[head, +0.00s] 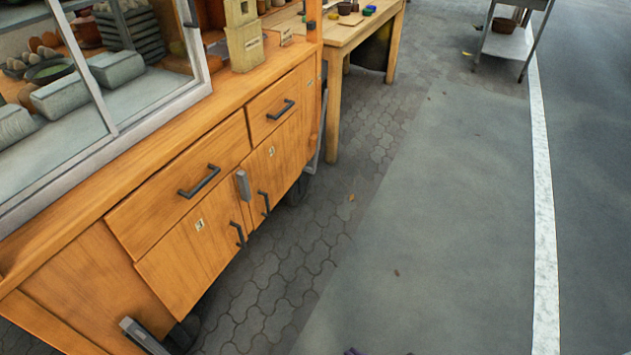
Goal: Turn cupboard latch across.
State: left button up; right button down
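The cupboard latch (243,185) is a small grey bar on the front of the wooden cart. It stands upright near the top of the seam between the left cupboard door (190,245) and the right cupboard door (276,155). Both doors look shut. The left door has a dark bar handle (238,234), and the right door has another dark handle (264,203). Neither of my grippers can be made out in the head view, and nothing touches the latch.
Two shut drawers, left (180,186) and right (279,108), sit above the doors. A glass display case (130,70) stands on the cart. A wooden table (350,35) and a metal stand (507,45) are farther back. The pavement (420,220) before the cart is clear.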

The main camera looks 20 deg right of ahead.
aim_at(243, 184)
jog(key=z, duration=0.55)
jog(key=k, duration=0.65)
jog(key=z, duration=0.55)
jog(key=i, duration=1.1)
jog(key=u, duration=1.15)
jog(key=i, duration=0.85)
jog(key=u, duration=0.8)
